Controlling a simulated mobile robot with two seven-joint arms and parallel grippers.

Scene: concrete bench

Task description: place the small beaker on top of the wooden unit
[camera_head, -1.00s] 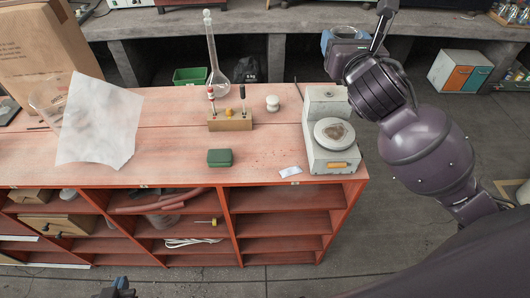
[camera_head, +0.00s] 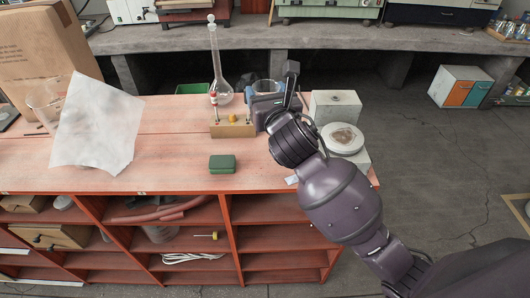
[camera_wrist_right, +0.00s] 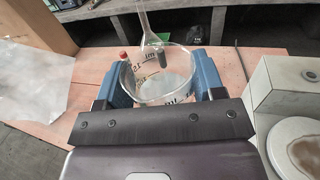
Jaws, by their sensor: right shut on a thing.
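The small beaker (camera_wrist_right: 160,88) is clear glass with dark markings, upright between the blue fingers of my right gripper (camera_wrist_right: 162,76). My right gripper is shut on it. In the head view the beaker's rim (camera_head: 266,86) shows between the fingers of the right gripper (camera_head: 265,98), over the back right part of the wooden unit's top. The wooden unit (camera_head: 170,172) is a reddish shelf unit with open compartments below. I cannot tell whether the beaker's base touches the top; the gripper hides it. My left gripper is not in view.
Close left of the beaker stand a wooden block with small bottles (camera_head: 232,128) and a tall flask (camera_head: 220,65). A scale (camera_head: 342,138) stands at the right, partly behind my arm. A green box (camera_head: 222,164) lies in front. A white sheet (camera_head: 95,125) lies left.

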